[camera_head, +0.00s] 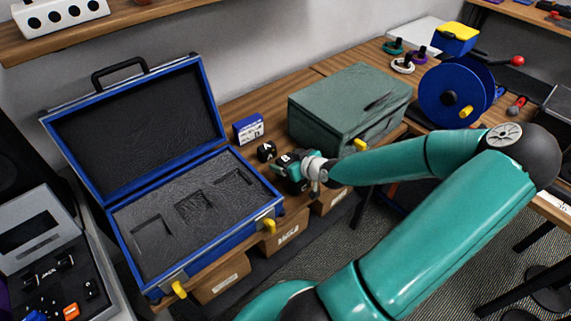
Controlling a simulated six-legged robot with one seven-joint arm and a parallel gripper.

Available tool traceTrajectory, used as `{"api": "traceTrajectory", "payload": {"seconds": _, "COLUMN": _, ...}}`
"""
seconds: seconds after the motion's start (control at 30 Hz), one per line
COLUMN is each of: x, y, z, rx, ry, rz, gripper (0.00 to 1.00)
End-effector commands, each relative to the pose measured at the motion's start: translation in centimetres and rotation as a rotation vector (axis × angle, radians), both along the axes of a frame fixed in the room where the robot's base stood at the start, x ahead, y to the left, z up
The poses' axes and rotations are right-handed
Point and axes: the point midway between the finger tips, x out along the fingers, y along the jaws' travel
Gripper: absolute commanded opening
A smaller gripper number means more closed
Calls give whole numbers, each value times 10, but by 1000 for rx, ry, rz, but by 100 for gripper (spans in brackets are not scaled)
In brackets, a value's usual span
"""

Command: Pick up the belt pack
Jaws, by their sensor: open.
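No item in view is clearly marked as the belt pack. A small black block with a white letter A (266,151) sits on the wooden bench. A second small dark block with a pale mark (285,158) is right at my gripper (287,172), partly covered by it. My gripper is open and low over the bench's front edge, between the blue case and the green box. I cannot tell whether the fingers touch the second block. A blue box with a white label (248,128) stands just behind the A block.
An open blue case (190,258) with dark foam and several cutouts is at left. A closed green box (345,112) stands right of the blocks. A blue reel (452,95) is farther right. Labelled bins (287,234) are under the bench edge. A grey case of parts (45,265) is far left.

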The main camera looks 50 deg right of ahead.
Motion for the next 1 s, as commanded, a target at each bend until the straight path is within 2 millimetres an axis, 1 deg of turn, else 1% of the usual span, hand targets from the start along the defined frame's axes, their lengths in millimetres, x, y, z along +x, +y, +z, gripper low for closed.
{"api": "traceTrajectory", "payload": {"seconds": 0.03, "x": 5, "y": 0, "z": -3, "rx": 0, "ry": -1, "rz": 2, "gripper": 81}}
{"api": "traceTrajectory", "payload": {"seconds": 0.13, "x": 11, "y": -1, "z": -6, "rx": 0, "ry": -1, "rz": 0, "gripper": 81}}
{"api": "traceTrajectory", "payload": {"seconds": 0.4, "x": 12, "y": -2, "z": -7, "rx": 0, "ry": 0, "rz": -1, "gripper": 81}}
{"api": "traceTrajectory", "payload": {"seconds": 0.47, "x": 12, "y": -2, "z": -7, "rx": 0, "ry": 0, "rz": -1, "gripper": 69}}
{"api": "traceTrajectory", "payload": {"seconds": 0.6, "x": 12, "y": -2, "z": -7, "rx": 0, "ry": 0, "rz": -1, "gripper": 42}}
{"api": "traceTrajectory", "payload": {"seconds": 0.67, "x": 12, "y": -2, "z": -7, "rx": 0, "ry": 0, "rz": -1, "gripper": 30}}
{"api": "traceTrajectory", "payload": {"seconds": 0.7, "x": 12, "y": -2, "z": -6, "rx": -1, "ry": -1, "rz": -1, "gripper": 28}}
{"api": "traceTrajectory", "payload": {"seconds": 1.0, "x": 13, "y": -2, "z": -6, "rx": -1, "ry": -1, "rz": 0, "gripper": 28}}
